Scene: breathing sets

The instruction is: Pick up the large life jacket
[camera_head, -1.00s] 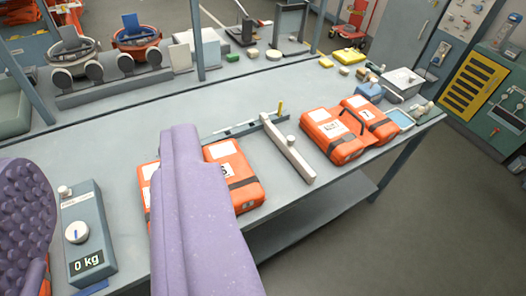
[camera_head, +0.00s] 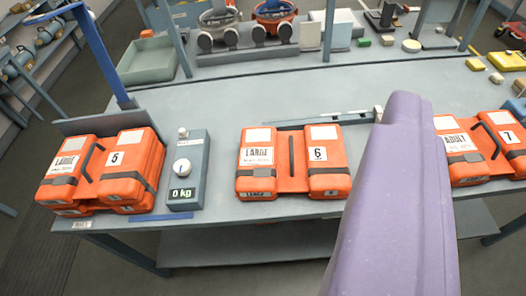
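An orange life jacket pack (camera_head: 292,165) labelled LARGE and 6 lies flat on the grey bench, mid-view. Another orange pack (camera_head: 104,172) labelled LARGE and 5 lies at the left, on top of another orange pack. A third orange pack (camera_head: 482,147), labelled ADULT and 7, lies at the right, partly hidden. A long purple part of mine, apparently of my gripper (camera_head: 395,200), crosses the right foreground between packs 6 and 7. No fingertips can be made out, and nothing held is visible.
A grey scale box (camera_head: 188,172) reading 0 kg stands between packs 5 and 6. A blue post (camera_head: 100,55) rises behind pack 5. Grey uprights (camera_head: 328,32) and headset-like gear (camera_head: 250,30) stand at the back.

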